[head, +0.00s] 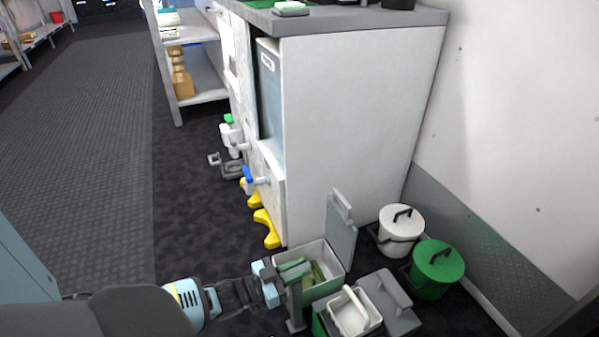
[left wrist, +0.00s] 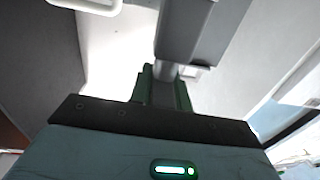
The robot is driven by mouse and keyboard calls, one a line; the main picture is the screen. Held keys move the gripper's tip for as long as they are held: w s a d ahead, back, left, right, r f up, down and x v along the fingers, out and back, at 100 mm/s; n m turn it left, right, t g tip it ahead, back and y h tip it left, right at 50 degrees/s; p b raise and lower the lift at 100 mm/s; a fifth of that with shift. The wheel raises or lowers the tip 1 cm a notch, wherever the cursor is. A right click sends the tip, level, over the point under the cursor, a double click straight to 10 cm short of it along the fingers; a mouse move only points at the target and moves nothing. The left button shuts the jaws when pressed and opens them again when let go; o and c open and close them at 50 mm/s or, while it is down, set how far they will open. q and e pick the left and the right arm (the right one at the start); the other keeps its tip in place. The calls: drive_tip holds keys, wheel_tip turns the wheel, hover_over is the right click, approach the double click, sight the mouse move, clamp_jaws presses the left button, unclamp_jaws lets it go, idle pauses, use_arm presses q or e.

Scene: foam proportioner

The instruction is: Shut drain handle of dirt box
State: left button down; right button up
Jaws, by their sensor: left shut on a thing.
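My left gripper (head: 296,269) reaches in from the bottom left, over the near left edge of a grey open box (head: 318,294) with a raised lid (head: 341,232). In the left wrist view its green fingers (left wrist: 163,88) are closed around a grey bar (left wrist: 166,70), below a larger grey block (left wrist: 185,32). I cannot tell for certain whether this bar is the drain handle. A blue valve handle (head: 248,179) and a green one (head: 229,119) sit low on the cabinet front, apart from the gripper. No part is clearly recognisable as the dirt box. My right gripper is out of view.
A white cabinet (head: 350,130) stands behind the boxes. A white bucket (head: 400,222) and a green bucket (head: 437,262) stand at the right by the wall. A small white bin (head: 353,313) is in front. The floor (head: 90,150) at left is clear.

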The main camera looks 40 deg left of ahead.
use_arm(q)
drive_tip(key=shift+m+h+b, duration=0.35)
drive_tip(key=shift+m+h, duration=0.05)
drive_tip(key=shift+h, duration=0.2)
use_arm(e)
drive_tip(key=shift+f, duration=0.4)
use_arm(q)
drive_tip(key=shift+d+g, duration=0.1)
drive_tip(key=shift+g, duration=0.2)
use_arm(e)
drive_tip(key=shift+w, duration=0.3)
use_arm(q)
drive_tip(key=c, duration=1.3)
unclamp_jaws()
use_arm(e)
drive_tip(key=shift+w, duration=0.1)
use_arm(q)
drive_tip(key=shift+s+a, duration=0.3)
drive_tip(key=shift+s, duration=0.2)
drive_tip(key=shift+p+v, duration=1.05)
drive_tip(key=shift+v, duration=2.3)
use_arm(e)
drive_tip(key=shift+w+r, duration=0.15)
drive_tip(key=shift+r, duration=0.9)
